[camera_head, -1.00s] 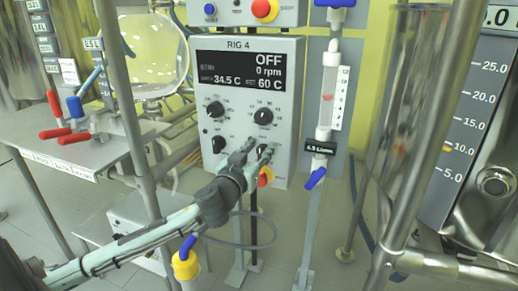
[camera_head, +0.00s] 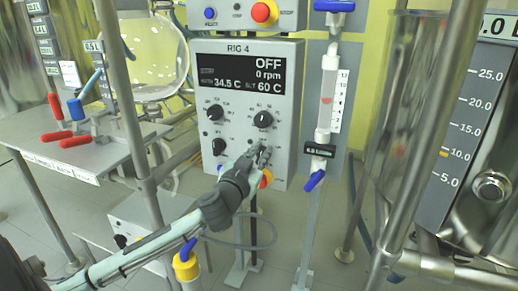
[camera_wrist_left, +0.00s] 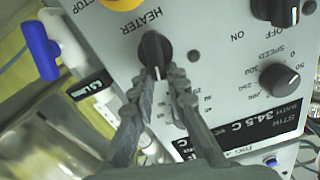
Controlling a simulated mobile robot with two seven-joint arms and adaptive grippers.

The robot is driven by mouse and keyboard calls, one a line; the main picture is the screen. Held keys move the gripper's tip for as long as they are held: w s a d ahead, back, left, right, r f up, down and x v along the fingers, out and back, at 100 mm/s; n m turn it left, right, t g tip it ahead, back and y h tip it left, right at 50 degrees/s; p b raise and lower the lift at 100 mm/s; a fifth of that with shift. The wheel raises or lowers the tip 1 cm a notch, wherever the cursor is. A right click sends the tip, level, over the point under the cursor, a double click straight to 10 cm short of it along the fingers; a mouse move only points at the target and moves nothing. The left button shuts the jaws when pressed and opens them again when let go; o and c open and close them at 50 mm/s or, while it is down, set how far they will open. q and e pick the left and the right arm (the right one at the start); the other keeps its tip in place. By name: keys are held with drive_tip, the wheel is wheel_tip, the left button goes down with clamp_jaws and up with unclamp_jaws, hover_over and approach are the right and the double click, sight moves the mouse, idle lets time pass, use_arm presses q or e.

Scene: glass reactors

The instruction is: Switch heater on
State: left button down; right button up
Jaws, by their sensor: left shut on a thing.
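The heater knob (camera_wrist_left: 153,52) is a black dial under the label HEATER in the left wrist view, with its pale pointer line facing my fingers. My left gripper (camera_wrist_left: 160,76) is shut on this knob, its dark fingers on either side of the lower end. In the head view the left gripper (camera_head: 260,152) is at the lower right of the white RIG 4 control box (camera_head: 285,130), and the knob is mostly hidden behind its fingers. The box's display (camera_head: 240,76) reads OFF, 0 rpm, 34.5 C and 60 C. My right gripper is not in view.
Other black knobs (camera_head: 263,119) sit above and to the left. A flow tube (camera_head: 327,100) with blue valves stands right of the box. Metal posts (camera_head: 425,125) flank the area.

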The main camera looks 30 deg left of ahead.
use_arm(q)
drive_tip(key=shift+w+d+f+m+p, duration=0.15)
drive_tip(key=shift+m+p, duration=0.5)
drive_tip(key=shift+m, duration=0.9)
drive_tip(key=shift+d+f+m+p, duration=0.1)
drive_tip(key=shift+d+m+p, duration=0.35)
drive_tip(key=shift+m, duration=1.15)
drive_tip(key=shift+w+d+f+m+p, duration=0.15)
drive_tip(key=shift+m+p, duration=0.65)
drive_tip(key=shift+m, duration=0.75)
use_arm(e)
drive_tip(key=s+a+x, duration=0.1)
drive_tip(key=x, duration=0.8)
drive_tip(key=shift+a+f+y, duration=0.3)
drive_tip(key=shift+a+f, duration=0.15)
use_arm(q)
drive_tip(key=shift+a, duration=0.1)
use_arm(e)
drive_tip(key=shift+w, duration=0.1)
use_arm(q)
drive_tip(key=c, duration=1.7)
unclamp_jaws()
drive_tip(key=shift+o, duration=1)
drive_tip(key=shift+f, duration=0.1)
drive_tip(key=shift+f, duration=0.1)
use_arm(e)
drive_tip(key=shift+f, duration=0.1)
use_arm(q)
drive_tip(key=v, duration=1.2)
